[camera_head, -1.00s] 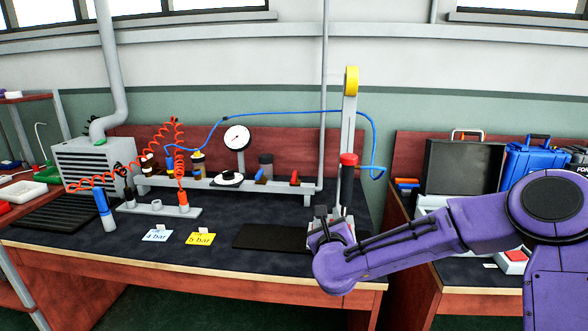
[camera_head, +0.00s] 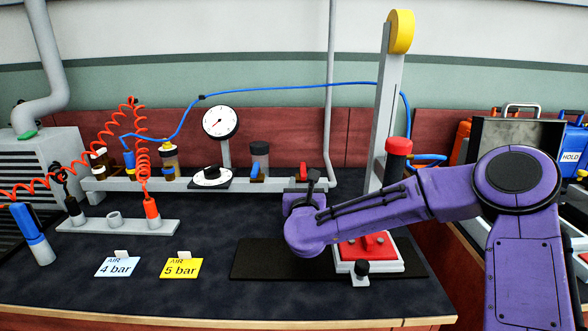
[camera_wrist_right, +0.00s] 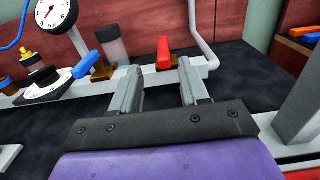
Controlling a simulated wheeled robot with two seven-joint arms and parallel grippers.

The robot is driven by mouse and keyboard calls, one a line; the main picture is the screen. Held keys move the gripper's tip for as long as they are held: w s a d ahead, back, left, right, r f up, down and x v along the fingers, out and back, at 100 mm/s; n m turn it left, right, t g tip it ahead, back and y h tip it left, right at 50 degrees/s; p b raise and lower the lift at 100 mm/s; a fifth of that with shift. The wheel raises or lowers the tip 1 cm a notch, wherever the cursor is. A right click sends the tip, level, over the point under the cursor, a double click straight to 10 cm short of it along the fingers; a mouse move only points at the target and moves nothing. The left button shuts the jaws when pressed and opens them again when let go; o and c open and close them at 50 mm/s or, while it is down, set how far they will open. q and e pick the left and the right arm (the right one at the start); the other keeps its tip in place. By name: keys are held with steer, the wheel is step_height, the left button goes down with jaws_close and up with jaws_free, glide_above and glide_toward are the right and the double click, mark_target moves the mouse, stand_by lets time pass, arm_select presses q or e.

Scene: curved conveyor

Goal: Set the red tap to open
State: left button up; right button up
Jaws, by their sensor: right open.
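The red tap (camera_head: 303,171) stands on the grey rail at the back of the bench. In the head view my right wrist hides most of the gripper (camera_head: 310,184), just in front of the tap. My left gripper is not in view.
A blue tap (camera_head: 255,171), a black knob on a white dial (camera_head: 211,176) and a gauge (camera_head: 220,121) stand left of the red tap.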

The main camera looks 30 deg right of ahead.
mark_target(303, 168)
steer(key=x, duration=0.9)
steer(key=shift+w+d+r+p, duration=0.1)
steer(key=shift+d+p, duration=0.2)
steer(key=shift+p, duration=0.1)
jaws_close()
